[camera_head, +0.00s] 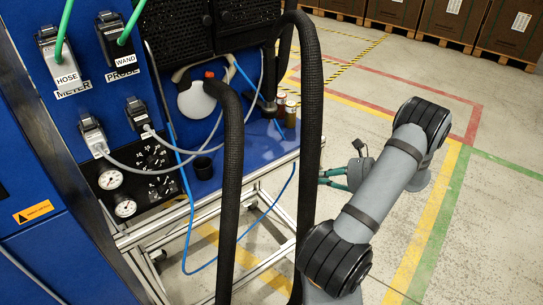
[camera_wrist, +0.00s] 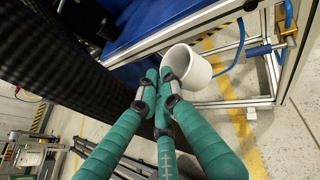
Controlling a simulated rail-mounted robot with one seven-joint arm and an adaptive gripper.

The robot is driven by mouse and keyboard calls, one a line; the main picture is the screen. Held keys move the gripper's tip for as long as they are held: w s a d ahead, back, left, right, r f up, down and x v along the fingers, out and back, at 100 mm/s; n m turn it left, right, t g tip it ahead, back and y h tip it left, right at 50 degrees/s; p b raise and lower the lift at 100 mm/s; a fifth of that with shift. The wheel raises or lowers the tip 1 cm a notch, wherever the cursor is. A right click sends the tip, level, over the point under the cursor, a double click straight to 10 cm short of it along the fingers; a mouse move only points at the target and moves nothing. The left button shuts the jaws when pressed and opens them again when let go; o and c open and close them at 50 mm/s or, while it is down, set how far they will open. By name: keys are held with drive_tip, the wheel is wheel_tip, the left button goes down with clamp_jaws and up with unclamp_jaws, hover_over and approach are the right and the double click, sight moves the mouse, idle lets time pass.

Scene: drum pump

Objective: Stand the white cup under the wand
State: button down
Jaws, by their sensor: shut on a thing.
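In the head view my gripper (camera_head: 338,178) is right of the table, partly behind a thick black hose; the cup is hidden there. A WAND label (camera_head: 125,60) marks a plug on the blue panel. I cannot tell for certain which part is the wand itself.
Thick black hoses (camera_head: 312,110) hang between the table and my arm. A blue fitting (camera_wrist: 262,50) is at the frame's right in the wrist view.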

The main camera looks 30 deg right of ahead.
drive_tip(key=w+d+r+m+b, duration=0.1)
drive_tip(key=w+d+r+b, duration=0.3)
drive_tip(key=d+r, duration=0.25)
drive_tip(key=w+a+m, duration=0.1)
drive_tip(key=w+a, duration=0.2)
drive_tip(key=w, duration=0.1)
drive_tip(key=w+a+p, duration=0.1)
drive_tip(key=w+a, duration=0.3)
drive_tip(key=w, duration=0.1)
drive_tip(key=w+a+r+m+h, duration=0.1)
drive_tip(key=w+a, duration=0.3)
drive_tip(key=w, duration=0.1)
drive_tip(key=shift+w+m+t+p, duration=0.25)
drive_tip(key=shift+m+t+p, duration=0.05)
drive_tip(key=shift+t+p, duration=0.1)
drive_tip(key=shift+f, duration=1.75)
drive_tip(key=shift+f, duration=0.15)
drive_tip(key=c, duration=1.9)
unclamp_jaws()
drive_tip(key=shift+c, duration=0.2)
